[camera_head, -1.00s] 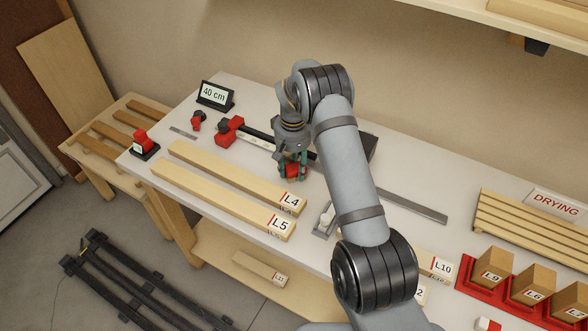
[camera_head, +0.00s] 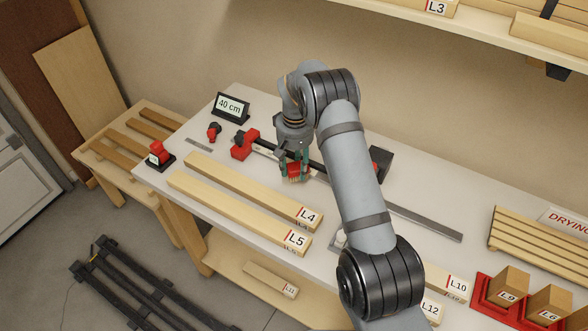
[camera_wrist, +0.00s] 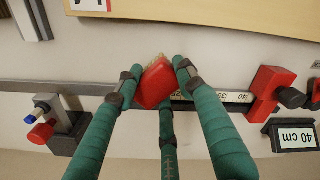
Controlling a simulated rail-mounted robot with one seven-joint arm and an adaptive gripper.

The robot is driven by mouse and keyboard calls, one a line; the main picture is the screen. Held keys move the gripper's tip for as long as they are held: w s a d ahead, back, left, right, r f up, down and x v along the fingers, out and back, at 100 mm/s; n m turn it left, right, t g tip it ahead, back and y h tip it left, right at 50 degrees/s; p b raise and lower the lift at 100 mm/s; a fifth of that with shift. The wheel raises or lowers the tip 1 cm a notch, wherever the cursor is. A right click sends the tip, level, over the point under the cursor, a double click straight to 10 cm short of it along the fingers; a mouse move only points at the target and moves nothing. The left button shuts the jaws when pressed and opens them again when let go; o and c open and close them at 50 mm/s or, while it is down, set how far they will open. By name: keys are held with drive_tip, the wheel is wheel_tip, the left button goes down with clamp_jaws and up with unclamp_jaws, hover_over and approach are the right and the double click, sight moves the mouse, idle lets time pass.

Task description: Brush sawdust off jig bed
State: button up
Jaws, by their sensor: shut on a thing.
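My gripper (camera_head: 293,174) has green fingers closed on a red brush (camera_head: 293,169). In the wrist view, the gripper (camera_wrist: 155,82) holds the red brush (camera_wrist: 157,84) with its tan bristles at the far side of the fingers. The jig bed is a long dark rail with a pale scale (camera_wrist: 222,97). It runs along the bench behind boards L4 and L5, with a red stop block (camera_head: 243,144) at its left end. The brush is over or against the rail's front side; contact cannot be told. I cannot make out sawdust.
Boards L4 (camera_head: 250,188) and L5 (camera_head: 235,212) lie in front of the rail. A 40 cm display (camera_head: 230,107) and a small red tool (camera_head: 214,131) stand at left. A black end block (camera_head: 380,162) is at right. A red-topped device (camera_head: 160,154) sits on the left corner.

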drive_tip(key=shift+w+a+r+p, duration=0.15)
drive_tip(key=shift+r+p, duration=0.35)
drive_tip(key=shift+r, duration=0.4)
drive_tip(key=shift+r+p, duration=0.5)
drive_tip(key=shift+r, duration=0.4)
